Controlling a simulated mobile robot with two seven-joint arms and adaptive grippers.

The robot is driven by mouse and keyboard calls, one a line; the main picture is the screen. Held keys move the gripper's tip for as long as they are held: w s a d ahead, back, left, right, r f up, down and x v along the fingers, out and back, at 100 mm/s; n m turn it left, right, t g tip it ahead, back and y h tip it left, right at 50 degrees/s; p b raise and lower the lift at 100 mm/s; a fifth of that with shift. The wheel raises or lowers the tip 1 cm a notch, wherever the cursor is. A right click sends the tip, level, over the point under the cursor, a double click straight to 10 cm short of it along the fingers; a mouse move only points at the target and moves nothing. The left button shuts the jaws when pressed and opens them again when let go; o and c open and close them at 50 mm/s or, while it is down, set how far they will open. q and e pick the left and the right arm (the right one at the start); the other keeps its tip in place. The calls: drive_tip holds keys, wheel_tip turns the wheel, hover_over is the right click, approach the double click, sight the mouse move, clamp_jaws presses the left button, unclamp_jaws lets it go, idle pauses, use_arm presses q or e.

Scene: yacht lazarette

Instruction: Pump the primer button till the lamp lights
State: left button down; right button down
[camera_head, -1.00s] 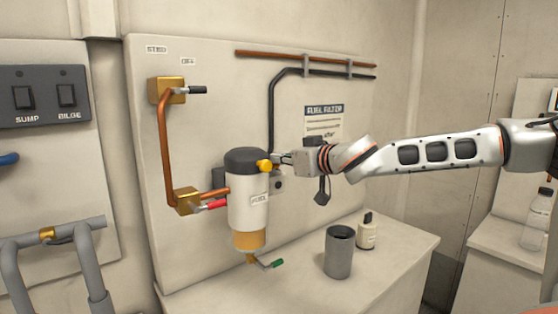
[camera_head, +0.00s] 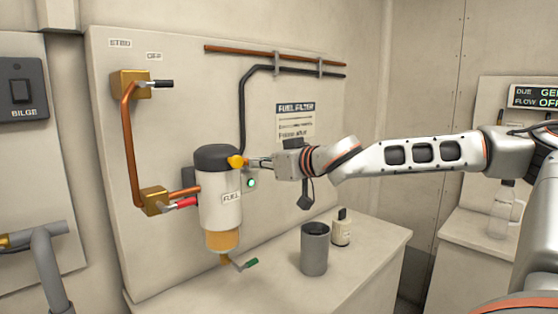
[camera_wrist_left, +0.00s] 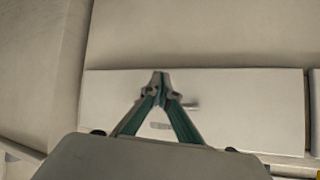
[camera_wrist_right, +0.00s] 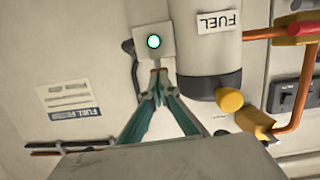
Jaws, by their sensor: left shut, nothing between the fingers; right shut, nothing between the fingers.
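The fuel filter (camera_head: 220,195) is a white cylinder with a dark cap, mounted on the wall panel. A yellow knob (camera_head: 236,161), which looks like the primer button, sticks out near its cap and also shows in the right wrist view (camera_wrist_right: 229,100). The lamp (camera_head: 252,183) beside the filter glows green, also in the right wrist view (camera_wrist_right: 154,42). My right gripper (camera_head: 251,162) is shut and empty, its tips close beside the yellow knob; I cannot tell whether they touch. My left gripper (camera_wrist_left: 160,78) is shut and empty, seen only in the left wrist view, before pale surfaces.
A grey cup (camera_head: 314,250) and a small white bottle (camera_head: 341,228) stand on the counter (camera_head: 375,258) below my right arm. A display (camera_head: 537,97) with green text is at the right.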

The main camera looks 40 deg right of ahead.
drive_tip(key=v, duration=0.9)
drive_tip(key=shift+r, duration=0.3)
drive_tip(key=shift+s, duration=0.1)
idle(1.4)
